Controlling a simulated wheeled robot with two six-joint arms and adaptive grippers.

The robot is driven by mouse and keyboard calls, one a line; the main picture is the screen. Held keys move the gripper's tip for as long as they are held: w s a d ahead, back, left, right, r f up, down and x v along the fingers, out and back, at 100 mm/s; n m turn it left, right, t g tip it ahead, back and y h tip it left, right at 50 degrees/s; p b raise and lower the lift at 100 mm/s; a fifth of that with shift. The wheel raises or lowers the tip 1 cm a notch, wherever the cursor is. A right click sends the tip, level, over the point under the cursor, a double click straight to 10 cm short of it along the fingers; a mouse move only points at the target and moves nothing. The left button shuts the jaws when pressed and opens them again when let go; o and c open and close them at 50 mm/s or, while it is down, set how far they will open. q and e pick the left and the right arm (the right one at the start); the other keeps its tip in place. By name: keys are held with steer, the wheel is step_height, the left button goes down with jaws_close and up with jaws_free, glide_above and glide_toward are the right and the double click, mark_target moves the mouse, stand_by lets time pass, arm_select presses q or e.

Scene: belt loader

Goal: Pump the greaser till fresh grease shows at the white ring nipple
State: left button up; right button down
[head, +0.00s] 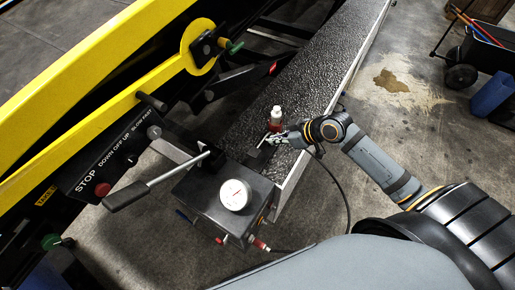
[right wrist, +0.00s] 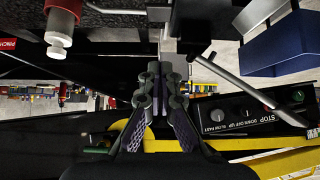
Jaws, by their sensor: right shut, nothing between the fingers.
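The greaser looks to be the dark box (head: 232,205) with a white round dial (head: 234,194) on top. Its pump lever (head: 150,187), a pale rod with a black grip, reaches out to the left. The lever also shows in the right wrist view (right wrist: 278,115). My right gripper (head: 268,141) is shut and empty, above the black textured deck behind the box, apart from the lever. Its closed fingers show in the right wrist view (right wrist: 155,82). My left gripper is not in view.
A control panel (head: 105,165) lies left of the lever. The yellow loader boom (head: 110,105) fills the left. A black cart (head: 485,45) stands far right.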

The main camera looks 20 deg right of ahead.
steer(key=p, duration=0.2)
glide_above(251, 150)
steer(key=s+d, duration=0.1)
steer(key=s, duration=0.1)
steer(key=f, duration=0.7)
steer(key=shift+s+d+f, duration=0.1)
steer(key=shift+s+d, duration=0.1)
step_height(251, 150, down, 3)
steer(key=shift+d+r+p, duration=0.15)
steer(key=shift+p, duration=0.3)
steer(key=shift+s+f, duration=0.1)
steer(key=shift+f, duration=0.5)
